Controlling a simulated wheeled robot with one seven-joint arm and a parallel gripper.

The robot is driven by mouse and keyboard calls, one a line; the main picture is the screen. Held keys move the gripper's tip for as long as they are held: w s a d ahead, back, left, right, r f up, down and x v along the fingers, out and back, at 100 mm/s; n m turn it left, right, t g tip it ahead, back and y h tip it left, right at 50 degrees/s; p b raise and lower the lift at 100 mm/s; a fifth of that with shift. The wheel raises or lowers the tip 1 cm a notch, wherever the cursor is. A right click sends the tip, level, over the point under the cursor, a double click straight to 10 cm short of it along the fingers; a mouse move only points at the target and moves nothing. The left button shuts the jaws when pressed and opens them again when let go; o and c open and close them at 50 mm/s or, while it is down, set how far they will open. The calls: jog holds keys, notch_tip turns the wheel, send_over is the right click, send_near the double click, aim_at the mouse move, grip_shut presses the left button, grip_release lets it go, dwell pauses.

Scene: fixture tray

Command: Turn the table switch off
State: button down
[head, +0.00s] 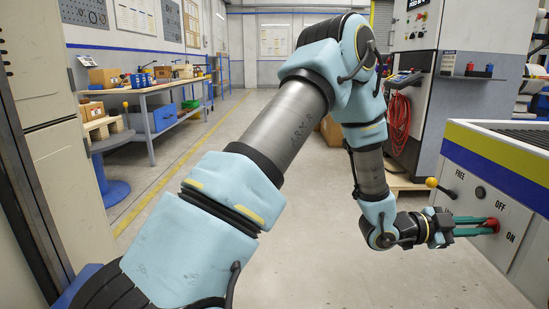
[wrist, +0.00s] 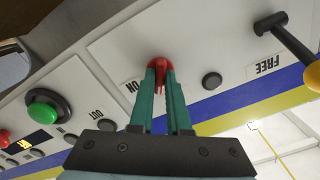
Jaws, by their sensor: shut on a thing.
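The table switch is a red handle (head: 494,224) on the pale front panel (head: 470,190) of the machine table at the right. In the head view it sits between the OFF label (head: 500,206) and the ON label (head: 511,237). My gripper (head: 485,227) reaches it from the left, its teal fingers shut on the handle. In the wrist view the red handle (wrist: 160,63) shows between the fingertips, with the upside-down ON label (wrist: 131,86) just left. The fingers hide part of the handle, so its exact angle is hard to tell.
A black lever with a yellow knob (head: 431,183) stands by the FREE label (head: 459,204), near a round black knob (head: 480,192). The wrist view also shows a green button (wrist: 43,112) beyond the ON label. The floor (head: 330,260) left of the panel is clear.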

jog(key=shift+n+p, duration=0.4)
jog(key=shift+n, duration=0.2)
jog(key=n+p, duration=0.2)
jog(key=n, duration=0.2)
jog(key=shift+n, duration=0.3)
jog(key=shift+p, duration=0.3)
jog(key=c, duration=0.9)
grip_release()
jog(key=shift+n, duration=0.3)
jog(key=shift+w+a, duration=0.15)
jog(key=shift+a, duration=2.35)
